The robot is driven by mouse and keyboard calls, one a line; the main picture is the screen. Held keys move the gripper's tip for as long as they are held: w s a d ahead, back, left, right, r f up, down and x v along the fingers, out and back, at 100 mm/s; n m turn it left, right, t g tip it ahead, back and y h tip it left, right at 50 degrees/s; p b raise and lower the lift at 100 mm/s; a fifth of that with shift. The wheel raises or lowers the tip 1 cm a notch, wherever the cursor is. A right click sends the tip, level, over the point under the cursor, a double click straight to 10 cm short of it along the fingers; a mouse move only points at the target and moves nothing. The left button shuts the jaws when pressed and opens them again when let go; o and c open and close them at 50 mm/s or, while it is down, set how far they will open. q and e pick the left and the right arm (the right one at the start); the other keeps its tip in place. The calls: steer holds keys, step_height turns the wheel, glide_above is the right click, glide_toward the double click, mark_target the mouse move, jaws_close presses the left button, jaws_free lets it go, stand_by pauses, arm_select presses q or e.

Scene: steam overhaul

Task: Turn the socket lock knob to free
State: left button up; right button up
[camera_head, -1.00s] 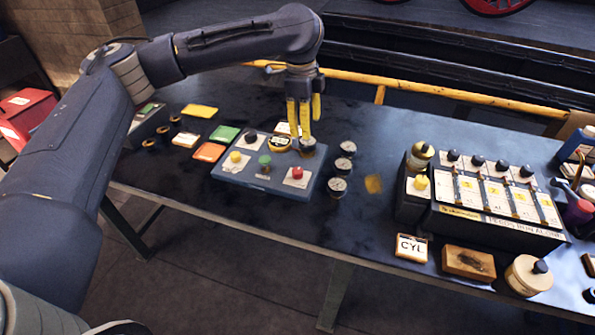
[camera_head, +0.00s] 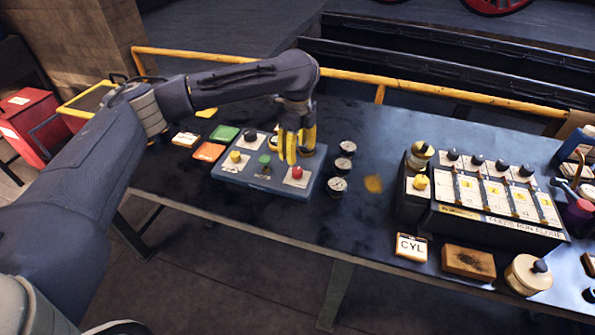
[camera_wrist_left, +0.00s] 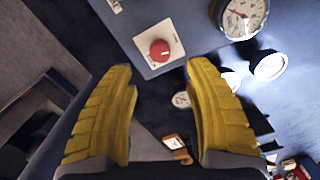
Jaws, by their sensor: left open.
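A blue-grey control panel (camera_head: 222,172) lies on the bench with several knobs. A red knob (camera_head: 297,172) on a white plate is at its near right corner; it also shows in the wrist view (camera_wrist_left: 160,49). A green knob (camera_head: 264,160), a yellow knob (camera_head: 235,157) and a black knob (camera_head: 250,134) are further left. I cannot read which one is the socket lock knob. My left gripper (camera_head: 297,152) is open, its yellow fingers pointing down over the panel's right part, just behind the red knob. In the wrist view nothing is between the fingers (camera_wrist_left: 160,75). My right gripper is out of view.
Several round gauges (camera_head: 337,186) stand right of the panel. Green (camera_head: 224,133) and orange (camera_head: 208,152) cards lie left. A yellow rail (camera_head: 440,92) runs behind.

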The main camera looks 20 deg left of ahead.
mark_target(297, 169)
arm_select(q)
step_height(297, 169, down, 9)
steer(key=shift+r, duration=0.2)
stand_by(0.3)
jaws_close()
stand_by(0.4)
